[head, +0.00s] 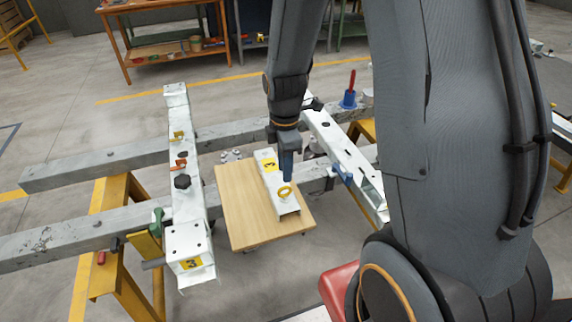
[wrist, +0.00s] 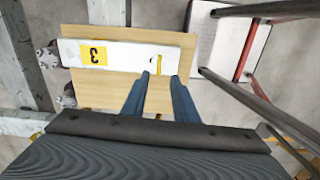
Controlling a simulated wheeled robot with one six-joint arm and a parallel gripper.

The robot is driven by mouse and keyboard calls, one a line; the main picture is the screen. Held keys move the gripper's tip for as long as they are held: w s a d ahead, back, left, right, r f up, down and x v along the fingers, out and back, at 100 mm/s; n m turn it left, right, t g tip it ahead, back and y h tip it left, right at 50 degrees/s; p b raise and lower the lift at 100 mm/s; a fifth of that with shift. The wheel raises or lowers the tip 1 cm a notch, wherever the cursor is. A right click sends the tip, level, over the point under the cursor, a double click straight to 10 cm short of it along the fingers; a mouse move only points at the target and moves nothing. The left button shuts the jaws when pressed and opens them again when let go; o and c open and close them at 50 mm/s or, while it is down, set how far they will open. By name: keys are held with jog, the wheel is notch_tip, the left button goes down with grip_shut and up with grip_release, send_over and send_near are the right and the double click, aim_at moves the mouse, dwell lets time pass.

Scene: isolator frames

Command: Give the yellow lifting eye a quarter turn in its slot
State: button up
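The yellow lifting eye (head: 285,192) stands in the near end of a white channel-shaped bar (head: 288,208). In the wrist view the eye (wrist: 158,64) shows as a thin yellow upright edge near the bar's right end. My gripper (head: 287,178) is just above and behind the eye in the head view. In the wrist view its two blue fingers (wrist: 160,75) are apart, with a gap between them and nothing clearly held. The eye lies just beyond the tips, roughly in line with the gap. The slot is too small to make out clearly.
The white bar bears a yellow label and lies on a wooden board (head: 238,205). White upright-marked beams stand left (head: 186,215) and right (head: 340,150) of the board, on grey rails (head: 80,235). A blue-based red-handled tool (head: 349,97) stands behind.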

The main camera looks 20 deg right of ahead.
aim_at(285, 186)
jog(key=shift+w+f+n, duration=0.15)
jog(key=shift+f+n, duration=0.15)
jog(key=shift+f, duration=0.05)
notch_tip(285, 186, down, 10)
jog(key=b, duration=0.7)
jog(key=shift+f+b, duration=0.1)
jog(key=shift+b, duration=0.2)
grip_shut()
dwell(1.1)
